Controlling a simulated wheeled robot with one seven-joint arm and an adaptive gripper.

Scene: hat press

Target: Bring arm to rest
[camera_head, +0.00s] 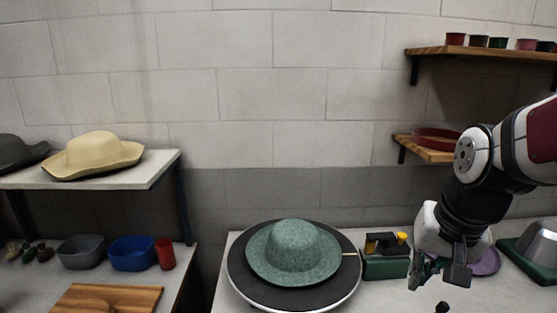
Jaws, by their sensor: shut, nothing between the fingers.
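My gripper (437,276) hangs at the end of my arm on the right side of the view, pointing down above the white worktop. It is shut and empty, apart from any object. Behind it a purple round thing (487,263) is partly hidden. To its left, a green felt hat (296,250) sits on a round black plate with a pale rim (245,286).
A green box (385,267) with black and yellow parts stands close left of my gripper. A grey dome on a green base (540,246) is at the right. Wall shelves (470,52) hang above. Left shelf (130,178) bears hats; bowls (132,254) stand below.

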